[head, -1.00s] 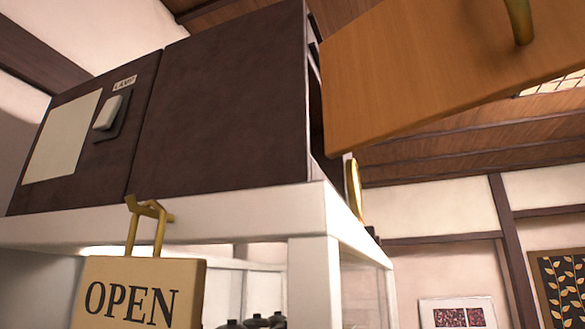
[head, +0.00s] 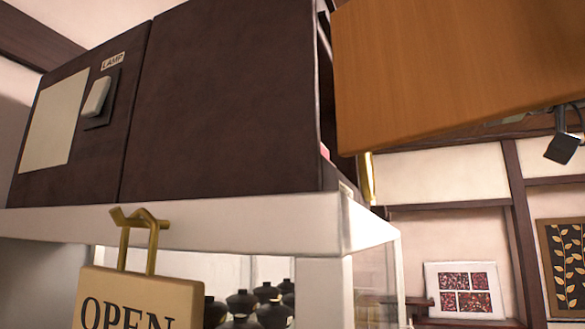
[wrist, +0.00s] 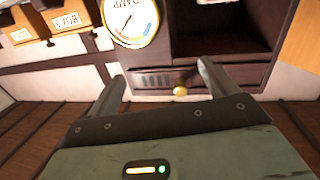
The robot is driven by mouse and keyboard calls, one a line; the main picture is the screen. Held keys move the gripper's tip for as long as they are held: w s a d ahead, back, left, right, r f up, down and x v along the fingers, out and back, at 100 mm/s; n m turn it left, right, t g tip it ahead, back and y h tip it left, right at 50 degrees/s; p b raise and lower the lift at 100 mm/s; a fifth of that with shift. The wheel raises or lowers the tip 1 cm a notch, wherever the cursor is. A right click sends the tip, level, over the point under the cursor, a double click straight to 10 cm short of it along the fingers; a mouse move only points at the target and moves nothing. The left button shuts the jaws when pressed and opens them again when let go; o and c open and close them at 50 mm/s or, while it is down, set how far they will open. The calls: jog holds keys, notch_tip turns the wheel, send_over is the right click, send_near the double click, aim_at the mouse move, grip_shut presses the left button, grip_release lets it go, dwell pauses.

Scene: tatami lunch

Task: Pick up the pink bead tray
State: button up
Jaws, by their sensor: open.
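I cannot clearly make out the pink bead tray. A small pink sliver (head: 325,152) shows in the head view at the dark cabinet's right edge, beside the open wooden door; I cannot tell what it is. My gripper (wrist: 160,82) is open in the wrist view, with nothing between its fingers. Beyond it is a dark open compartment (wrist: 225,30) that looks empty in the visible part. A small yellowish knob (wrist: 180,91) shows between the fingers.
The wooden door (head: 450,65) hangs open at the upper right. The dark cabinet (head: 225,105) stands on a white shelf (head: 290,225). An OPEN sign (head: 140,300) hangs in front, with dark lidded pots (head: 270,292) below. A round gauge (wrist: 130,22) shows in the wrist view.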

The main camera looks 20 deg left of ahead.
jog(key=s+n+g+h, duration=0.1)
jog(key=s+g+h, duration=0.25)
jog(key=s, duration=0.45)
jog(key=p+x, duration=0.3)
jog(key=x, duration=0.7)
jog(key=shift+s+a+f, duration=0.1)
jog(key=shift+a, duration=0.25)
jog(key=x, duration=0.1)
jog(key=p+x, duration=0.1)
jog(key=x, duration=0.1)
jog(key=p+x, duration=0.1)
jog(key=shift+s+a+f, duration=0.2)
jog(key=shift+s+a, duration=0.05)
jog(key=shift+a, duration=0.1)
jog(key=shift+w+a+f, duration=0.1)
jog(key=shift+a+f, duration=0.1)
jog(key=shift+a, duration=0.05)
jog(key=c, duration=1.1)
